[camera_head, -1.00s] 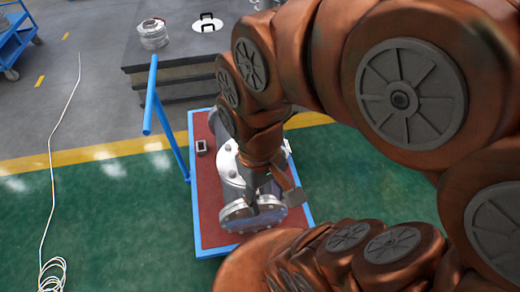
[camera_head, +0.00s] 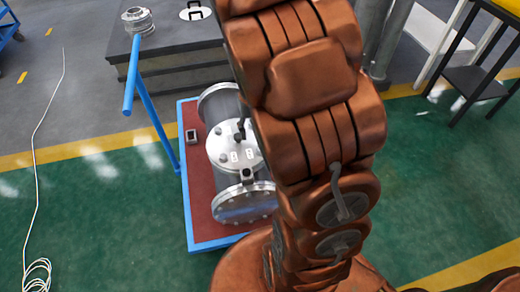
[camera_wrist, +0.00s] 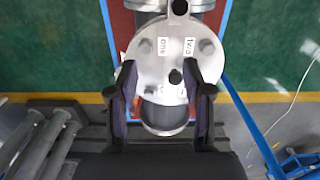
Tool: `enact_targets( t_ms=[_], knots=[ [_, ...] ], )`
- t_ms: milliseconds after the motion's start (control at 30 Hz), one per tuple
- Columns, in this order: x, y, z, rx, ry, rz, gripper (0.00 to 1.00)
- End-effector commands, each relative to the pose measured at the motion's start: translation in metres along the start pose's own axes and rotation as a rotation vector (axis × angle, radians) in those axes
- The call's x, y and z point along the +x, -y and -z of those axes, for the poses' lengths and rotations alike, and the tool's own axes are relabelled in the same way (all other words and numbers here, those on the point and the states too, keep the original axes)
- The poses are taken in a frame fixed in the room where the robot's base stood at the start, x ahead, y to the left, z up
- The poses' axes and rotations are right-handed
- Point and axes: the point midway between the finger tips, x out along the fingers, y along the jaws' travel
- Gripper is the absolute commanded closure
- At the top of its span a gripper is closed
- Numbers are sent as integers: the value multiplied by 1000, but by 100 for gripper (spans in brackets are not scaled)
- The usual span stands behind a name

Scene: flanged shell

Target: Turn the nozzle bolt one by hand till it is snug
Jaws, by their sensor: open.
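The flanged shell is a grey metal cylinder with a round bolted end flange (camera_head: 245,203) at its near end. On its top is a round silver nozzle cover (camera_head: 222,148) with small white labels. A dark round part (camera_wrist: 176,77) sits on the cover. My gripper (camera_wrist: 158,78) is open and empty, its two dark fingers spread over the cover. The head view hides my gripper behind my arm.
The shell lies on a red board (camera_head: 200,222) with a blue frame and a blue handle post (camera_head: 154,112). A dark table (camera_head: 170,65) stands behind it with a metal flange piece (camera_head: 138,20). A white cable (camera_head: 37,180) lies on the green floor at left.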

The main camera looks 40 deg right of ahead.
Motion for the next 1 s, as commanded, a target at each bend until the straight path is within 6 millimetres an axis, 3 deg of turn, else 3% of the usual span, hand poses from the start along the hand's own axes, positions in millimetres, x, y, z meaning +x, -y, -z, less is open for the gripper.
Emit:
enact_targets(
  t_ms=[33, 100, 300, 567, 1000],
  knots=[
    [18, -8, 9, 15, -1, -2, 50],
    [29, -16, 20, 28, -11, -5, 50],
    [47, -29, 35, 45, -21, -10, 50],
    [59, -30, 38, 47, -25, -10, 50],
    [111, -30, 38, 46, -23, -10, 50]
  ],
)
